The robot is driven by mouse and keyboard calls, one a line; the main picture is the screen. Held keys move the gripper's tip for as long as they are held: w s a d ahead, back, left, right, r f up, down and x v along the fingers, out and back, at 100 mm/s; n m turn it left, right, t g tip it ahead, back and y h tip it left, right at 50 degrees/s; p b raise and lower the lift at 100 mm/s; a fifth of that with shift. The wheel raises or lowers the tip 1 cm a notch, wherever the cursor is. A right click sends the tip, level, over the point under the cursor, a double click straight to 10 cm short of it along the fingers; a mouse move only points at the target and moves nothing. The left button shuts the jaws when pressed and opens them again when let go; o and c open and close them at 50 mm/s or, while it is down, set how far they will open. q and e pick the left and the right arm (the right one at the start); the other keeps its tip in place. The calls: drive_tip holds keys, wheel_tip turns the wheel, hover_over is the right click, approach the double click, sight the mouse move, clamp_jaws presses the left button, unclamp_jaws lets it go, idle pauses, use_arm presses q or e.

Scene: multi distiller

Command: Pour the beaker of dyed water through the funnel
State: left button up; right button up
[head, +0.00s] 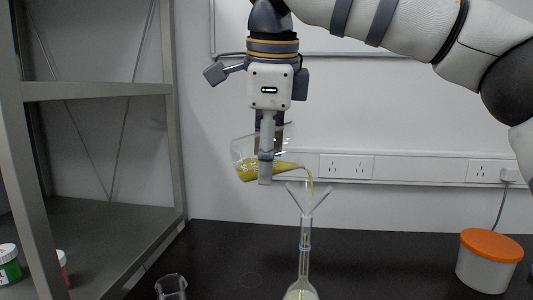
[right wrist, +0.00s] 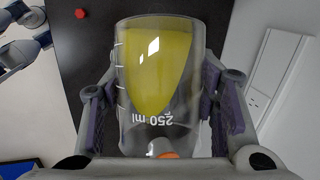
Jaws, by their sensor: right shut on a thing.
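My right gripper (head: 266,165) is shut on a clear glass beaker (head: 244,153) and holds it tilted to the right above the bench. Yellow liquid (head: 262,171) lies along the beaker's lower side, and a thin stream runs from its lip down into the funnel. The clear funnel (head: 308,198) sits upright in the neck of a glass flask (head: 303,272), whose bottom is cut off by the frame edge. In the right wrist view the beaker (right wrist: 140,125) with its 250 ml mark stands between the fingers.
A small empty glass beaker (head: 171,287) stands at the front of the black bench (head: 390,262). A white tub with an orange lid (head: 490,246) is at the right. A metal shelf (head: 95,215) with small jars is at the left.

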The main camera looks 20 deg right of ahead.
drive_tip(key=shift+s+d+r+t+y, duration=0.15)
drive_tip(key=shift+r+t+y, duration=0.25)
drive_tip(key=shift+y, duration=0.2)
drive_tip(key=shift+s+d+r+t+y, duration=0.15)
drive_tip(key=shift+r+t+y, duration=0.25)
drive_tip(key=shift+y, duration=0.2)
idle(6.0)
drive_tip(key=shift+d+r+m+y, duration=0.15)
drive_tip(key=shift+m+y, duration=0.15)
drive_tip(key=shift+w+a+f+h, duration=0.25)
drive_tip(key=shift+a+f+h, duration=0.15)
drive_tip(key=shift+h, duration=0.2)
